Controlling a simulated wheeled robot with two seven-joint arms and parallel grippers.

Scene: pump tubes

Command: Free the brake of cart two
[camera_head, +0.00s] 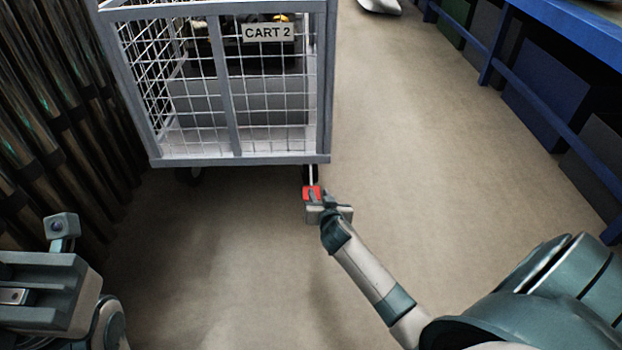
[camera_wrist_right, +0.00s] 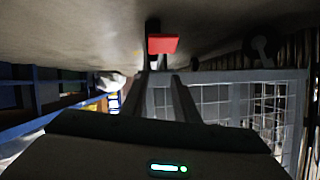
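Cart two (camera_head: 232,158) is a grey wire-mesh cart with a "CART 2" sign (camera_head: 268,32) at the upper left of the head view. A red brake pedal (camera_head: 311,193) sticks out low under its near right corner. The pedal also shows in the right wrist view (camera_wrist_right: 163,44), which looks upside down. My right gripper (camera_head: 318,197) is down at the pedal, with a gap between its fingers and nothing seen held. Whether it touches the pedal I cannot tell. My left gripper (camera_head: 40,290) is at the lower left, away from the cart; its fingers cannot be made out.
Dark metal tubes (camera_head: 50,130) stand close along the left. A blue rack (camera_head: 540,115) runs along the right. The beige floor (camera_head: 420,150) between cart and rack is clear. A pale object (camera_head: 380,5) lies at the top edge.

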